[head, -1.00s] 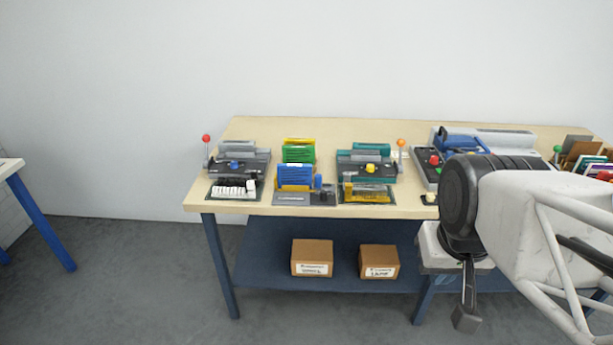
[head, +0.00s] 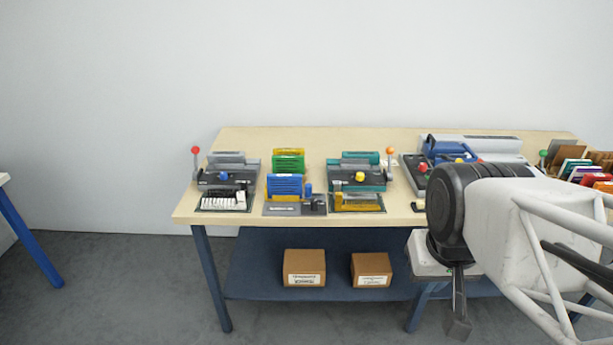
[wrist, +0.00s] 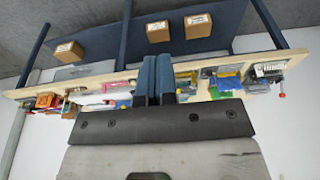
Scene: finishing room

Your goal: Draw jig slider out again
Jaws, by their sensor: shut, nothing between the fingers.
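Several fixtures stand along the pale tabletop; I cannot tell for sure which part is the jig slider. In the head view, a grey fixture with a blue knob (head: 223,176) is at the left. A low grey base with a blue upright knob (head: 309,191) sits beside blue plates (head: 284,185). A teal and dark fixture with a yellow knob (head: 360,177) is right of these. My gripper (head: 458,328) hangs in front of the table, pointing down, apart from all of them. In the wrist view my gripper's two dark blue fingers (wrist: 156,58) lie close together, shut and empty.
A larger grey and blue machine (head: 470,148) is behind my arm. Floor at left is clear.

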